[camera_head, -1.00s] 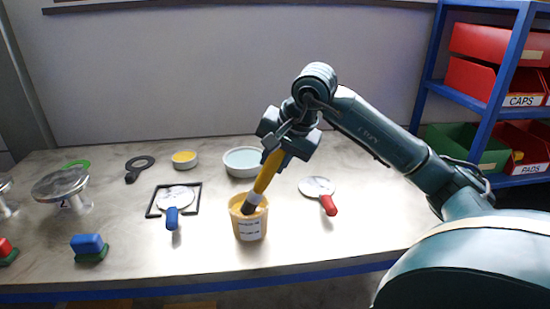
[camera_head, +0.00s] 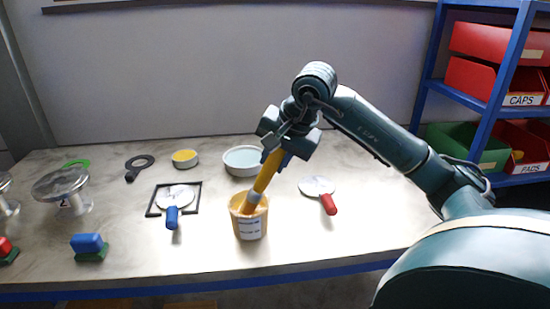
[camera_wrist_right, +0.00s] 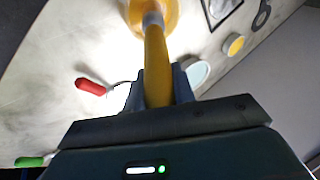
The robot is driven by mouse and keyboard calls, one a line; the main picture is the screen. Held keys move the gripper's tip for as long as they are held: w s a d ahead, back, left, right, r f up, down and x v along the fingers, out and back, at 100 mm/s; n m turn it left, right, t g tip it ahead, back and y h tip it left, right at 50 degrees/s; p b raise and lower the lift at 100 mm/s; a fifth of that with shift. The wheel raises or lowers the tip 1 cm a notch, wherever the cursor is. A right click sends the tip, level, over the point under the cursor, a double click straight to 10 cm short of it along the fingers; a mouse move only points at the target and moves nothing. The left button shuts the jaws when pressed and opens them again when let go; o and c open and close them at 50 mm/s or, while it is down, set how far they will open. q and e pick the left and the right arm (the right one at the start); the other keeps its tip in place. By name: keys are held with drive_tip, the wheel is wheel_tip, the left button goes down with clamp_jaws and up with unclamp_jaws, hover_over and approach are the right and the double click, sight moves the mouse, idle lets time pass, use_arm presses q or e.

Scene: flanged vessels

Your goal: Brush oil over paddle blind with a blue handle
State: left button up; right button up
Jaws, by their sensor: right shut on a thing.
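My right gripper (camera_head: 284,150) is shut on the yellow handle of a brush (camera_head: 264,176), which slants down to the left. The brush's lower end is inside a yellow-orange pot (camera_head: 250,225) with a white label, and its bristles are hidden in there. The right wrist view shows the brush handle (camera_wrist_right: 157,70) between the fingers and the pot (camera_wrist_right: 165,12) beyond. The paddle blind with a blue handle (camera_head: 172,215) has a round grey disc (camera_head: 176,195) and lies within a black square frame left of the pot. My left gripper is not in view.
A red-handled paddle blind (camera_head: 318,188) lies right of the pot. A pale blue-filled bowl (camera_head: 243,160), a yellow-filled dish (camera_head: 185,158) and a dark ring paddle (camera_head: 138,165) are behind. A flanged vessel (camera_head: 64,188) and a blue block (camera_head: 88,243) stand left. Bins fill the right shelf (camera_head: 485,120).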

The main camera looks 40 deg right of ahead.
drive_tip(key=shift+r+p, duration=2.75)
drive_tip(key=shift+r, duration=0.55)
wheel_tip(320, 180, up, 4)
drive_tip(key=p, duration=0.3)
drive_tip(key=shift+a+f, duration=0.1)
